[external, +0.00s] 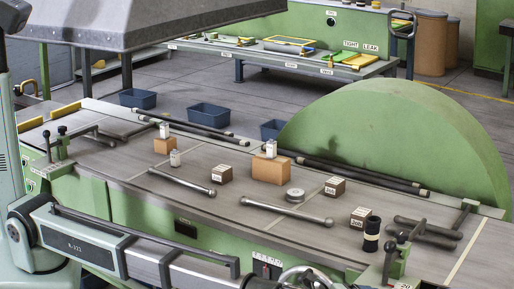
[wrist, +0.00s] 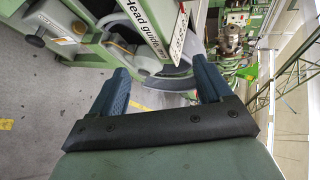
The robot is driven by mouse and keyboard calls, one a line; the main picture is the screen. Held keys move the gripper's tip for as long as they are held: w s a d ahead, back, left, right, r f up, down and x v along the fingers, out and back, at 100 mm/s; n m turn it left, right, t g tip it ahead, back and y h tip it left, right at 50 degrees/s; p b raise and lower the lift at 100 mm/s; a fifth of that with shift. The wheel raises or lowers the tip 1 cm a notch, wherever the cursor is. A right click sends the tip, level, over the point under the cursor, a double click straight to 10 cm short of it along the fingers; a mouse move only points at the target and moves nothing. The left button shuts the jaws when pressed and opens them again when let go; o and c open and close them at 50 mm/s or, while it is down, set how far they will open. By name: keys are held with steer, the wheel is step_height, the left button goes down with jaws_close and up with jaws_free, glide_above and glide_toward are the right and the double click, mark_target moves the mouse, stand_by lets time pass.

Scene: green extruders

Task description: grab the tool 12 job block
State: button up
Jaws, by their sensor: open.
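Several small brown blocks with white labelled tops lie on the grey metal table in the external view: one left of centre (external: 222,175), one to the right (external: 334,187) and one nearer the front right (external: 361,218). The print is too small to tell which is the tool 12 job block. My gripper (wrist: 162,68) shows in the wrist view with two blue fingers wide apart and nothing between them. It faces green machinery and floor, and no block shows there. In the external view my arm crosses the lower left; the fingers are not clearly visible.
Orange-brown boxes (external: 270,170) (external: 164,146) carry small white pieces. Metal bars (external: 287,211) (external: 181,181), a round disc (external: 294,195) and a black cylinder (external: 372,235) also lie on the table (external: 130,165). A large green half-disc (external: 390,125) stands behind.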

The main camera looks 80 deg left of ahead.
steer(key=w+a+r+n+t+y, duration=0.1)
steer(key=w+a+r+n, duration=0.2)
steer(key=r, duration=0.6)
steer(key=w+a+r+t+y, duration=0.1)
steer(key=w+a+r, duration=0.25)
steer(key=r, duration=0.45)
steer(key=w+a+r+n+t+y, duration=0.1)
steer(key=w+a+r+n, duration=0.2)
steer(key=r, duration=0.6)
steer(key=w+a+r+n+g+y, duration=0.1)
steer(key=w+a+r+n+y, duration=0.25)
steer(key=a, duration=0.65)
steer(key=n+g+h, duration=1)
steer(key=n+g, duration=0.5)
glide_above(362, 212)
step_height(362, 212, down, 14)
step_height(362, 212, down, 8)
steer(key=shift+d+f, duration=0.15)
steer(key=shift+f, duration=0.05)
steer(key=shift+a+f, duration=0.2)
steer(key=shift+f, duration=2.4)
steer(key=c, duration=1.1)
